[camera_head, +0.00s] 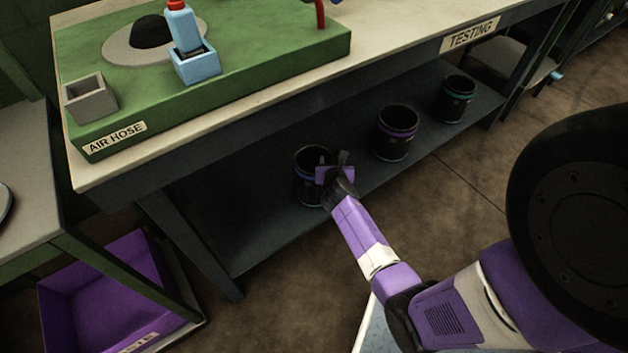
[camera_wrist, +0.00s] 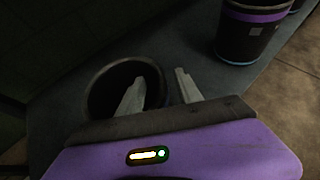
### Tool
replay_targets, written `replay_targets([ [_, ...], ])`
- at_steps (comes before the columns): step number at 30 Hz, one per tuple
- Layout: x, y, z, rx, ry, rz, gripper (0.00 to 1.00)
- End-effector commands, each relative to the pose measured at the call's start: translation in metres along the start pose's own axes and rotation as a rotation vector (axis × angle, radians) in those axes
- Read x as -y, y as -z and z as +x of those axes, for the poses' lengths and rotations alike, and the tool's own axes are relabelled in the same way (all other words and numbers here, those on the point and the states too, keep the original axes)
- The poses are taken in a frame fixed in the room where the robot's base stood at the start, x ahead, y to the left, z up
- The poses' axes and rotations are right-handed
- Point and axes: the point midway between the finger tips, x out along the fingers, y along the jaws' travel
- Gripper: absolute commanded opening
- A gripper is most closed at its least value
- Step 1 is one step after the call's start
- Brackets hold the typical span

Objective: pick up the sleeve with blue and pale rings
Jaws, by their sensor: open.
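A dark open-topped sleeve (camera_head: 307,185) with blue banding stands upright on the lower shelf, leftmost of three. My gripper and wrist hide its right side, and I cannot make out a pale ring. In the wrist view the sleeve (camera_wrist: 98,92) shows its dark mouth, its bands hidden. My gripper (camera_head: 334,158) is open at this sleeve's right rim. In the wrist view its fingers (camera_wrist: 158,85) look set on either side of the right wall: one over the mouth, one beyond the rim. I cannot tell whether they touch it.
A sleeve with a purple ring (camera_head: 397,133) stands right of it, also in the wrist view (camera_wrist: 247,35). A teal-ringed sleeve (camera_head: 456,99) stands farther right. The bench top (camera_head: 390,45) overhangs the shelf (camera_head: 262,235). A purple bin (camera_head: 110,280) sits on the floor at left.

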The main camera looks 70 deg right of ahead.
Motion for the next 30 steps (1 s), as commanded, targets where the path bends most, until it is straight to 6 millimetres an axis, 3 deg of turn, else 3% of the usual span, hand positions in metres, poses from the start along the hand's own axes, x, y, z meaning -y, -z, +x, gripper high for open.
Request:
replay_targets([
  [3, -0.0002, 0.0006, 0.0122, 0.001, 0.0, 0.0, 0.42],
  [11, -0.0006, -0.0005, 0.0136, 0.0, -0.001, 0.0, 0.42],
  [18, -0.0004, -0.0003, 0.0135, 0.0, -0.001, 0.0, 0.0],
  [30, 0.0005, 0.0007, 0.0135, -0.002, 0.001, 0.0, 0.0],
])
